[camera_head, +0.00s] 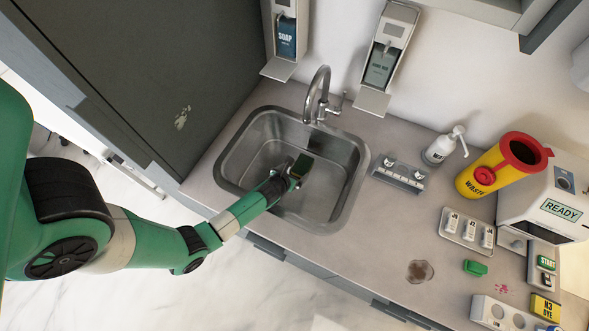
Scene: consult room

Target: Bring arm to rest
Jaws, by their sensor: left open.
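My left arm, green and black, comes in from the left in the head view and reaches over the front edge of the counter. My left gripper (301,166) is over the steel sink (345,180), apart from the tap behind it. It is open, and I see nothing held in it. The fingers are small and partly hidden by the wrist. My right gripper is not in this view.
A tap (318,95) stands behind the sink. Right of it are a small rack (398,175), a pump bottle (440,148), a yellow waste bin (485,172), a vial tray (466,232) and a white machine (545,205).

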